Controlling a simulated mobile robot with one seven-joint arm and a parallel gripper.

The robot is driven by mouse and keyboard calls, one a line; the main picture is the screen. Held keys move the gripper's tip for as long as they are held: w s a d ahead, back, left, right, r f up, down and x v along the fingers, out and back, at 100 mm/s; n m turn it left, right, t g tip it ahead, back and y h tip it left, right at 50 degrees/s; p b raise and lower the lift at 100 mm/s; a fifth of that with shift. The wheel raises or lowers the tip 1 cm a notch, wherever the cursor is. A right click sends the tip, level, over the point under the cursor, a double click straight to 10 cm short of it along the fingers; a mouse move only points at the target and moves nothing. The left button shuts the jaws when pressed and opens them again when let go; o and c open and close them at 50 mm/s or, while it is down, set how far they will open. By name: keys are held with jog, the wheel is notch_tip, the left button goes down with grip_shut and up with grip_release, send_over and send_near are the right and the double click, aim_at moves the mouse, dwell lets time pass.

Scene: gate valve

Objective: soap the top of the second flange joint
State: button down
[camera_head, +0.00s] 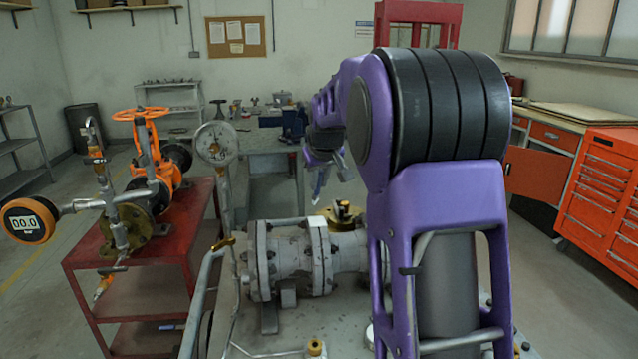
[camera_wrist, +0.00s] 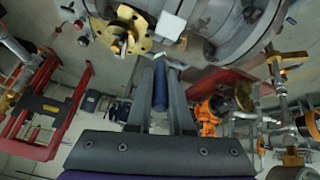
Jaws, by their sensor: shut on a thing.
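My gripper (camera_head: 325,168) hangs above the grey pipe assembly in the head view. In the wrist view my gripper (camera_wrist: 160,85) is shut on a slim blue tool (camera_wrist: 160,88); its working end is hard to make out. In the head view the grey pipe (camera_head: 290,260) lies level on the bench, with a bolted flange joint (camera_head: 320,257) near its middle and another flange (camera_head: 259,262) at its left end. A large grey flange (camera_wrist: 235,25) fills the upper right of the wrist view. I cannot tell which joint counts as second. The tool looks clear of the pipe.
A brass fitting (camera_head: 342,214) stands right behind the middle joint. A dial gauge (camera_head: 216,143) on a stem rises behind the pipe. A red cart (camera_head: 140,300) with an orange valve (camera_head: 150,140) is at left. Orange tool drawers (camera_head: 605,195) stand at right.

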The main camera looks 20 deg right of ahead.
jog(key=shift+r+p, duration=0.6)
jog(key=shift+r, duration=0.55)
jog(key=shift+r, duration=0.15)
jog(key=shift+r+p, duration=0.6)
jog(key=shift+r, duration=0.75)
